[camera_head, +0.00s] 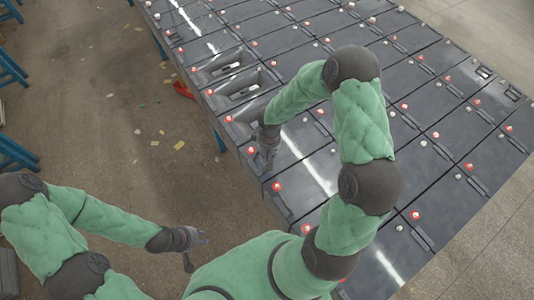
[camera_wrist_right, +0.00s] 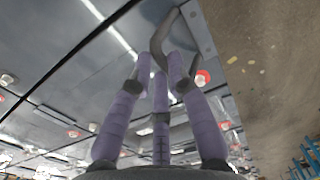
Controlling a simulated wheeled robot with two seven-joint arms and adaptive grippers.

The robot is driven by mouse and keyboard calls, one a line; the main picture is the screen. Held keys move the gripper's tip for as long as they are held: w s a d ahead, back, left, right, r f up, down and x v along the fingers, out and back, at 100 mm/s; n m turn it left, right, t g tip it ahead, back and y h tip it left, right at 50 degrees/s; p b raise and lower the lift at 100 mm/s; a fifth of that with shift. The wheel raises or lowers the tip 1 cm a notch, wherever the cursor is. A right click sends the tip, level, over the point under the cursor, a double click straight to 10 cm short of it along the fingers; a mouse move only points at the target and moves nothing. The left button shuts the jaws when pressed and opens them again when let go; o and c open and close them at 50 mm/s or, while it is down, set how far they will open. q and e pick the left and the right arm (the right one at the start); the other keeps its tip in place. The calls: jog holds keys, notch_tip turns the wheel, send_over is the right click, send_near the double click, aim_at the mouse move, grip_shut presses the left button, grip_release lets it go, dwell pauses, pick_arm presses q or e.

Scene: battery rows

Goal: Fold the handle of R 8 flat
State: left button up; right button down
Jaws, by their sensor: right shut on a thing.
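My right gripper (camera_head: 266,148) reaches down at the near edge of the battery rows. In the right wrist view its purple fingers (camera_wrist_right: 160,68) are shut on a dark grey looped handle (camera_wrist_right: 188,20), which stands up from a battery top. The fingers hide part of the handle. No label can be read, so I cannot confirm that this is R 8. My left gripper (camera_head: 192,240) hangs over the floor at the lower left, away from the batteries, with its fingers apart and empty.
Rows of dark grey batteries (camera_head: 285,40) with red and white terminal caps fill the rack. Two open recesses (camera_head: 238,85) lie beyond my right gripper. Blue stands (camera_head: 12,72) are at the left edge. The floor (camera_head: 110,100) between is mostly clear, with scattered scraps.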

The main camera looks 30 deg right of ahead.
jog(key=d+y+p, duration=0.1)
jog(key=p, duration=0.3)
jog(key=shift+d+f+y, duration=0.1)
jog(key=shift+d+y, duration=0.05)
jog(key=shift+y, duration=0.25)
pick_arm(q)
notch_tip(320, 180, up, 6)
jog(key=r+p, duration=0.1)
jog(key=p, duration=0.1)
pick_arm(e)
jog(key=shift+w+d+f+y, duration=0.1)
jog(key=shift+d+f+y, duration=0.25)
jog(key=shift+y, duration=0.15)
jog(key=shift+d+f, duration=0.1)
jog(key=shift+f, duration=0.05)
jog(key=shift+w+d+f+y+b, duration=0.1)
jog(key=shift+d+f+y+b, duration=0.25)
jog(key=shift+f+y+b, duration=0.35)
pick_arm(q)
jog(key=shift+f+b, duration=1.85)
jog(key=shift+f, duration=0.8)
pick_arm(e)
jog(key=shift+d+f+y, duration=0.15)
jog(key=shift+d+y, duration=0.2)
jog(key=shift+y, duration=0.55)
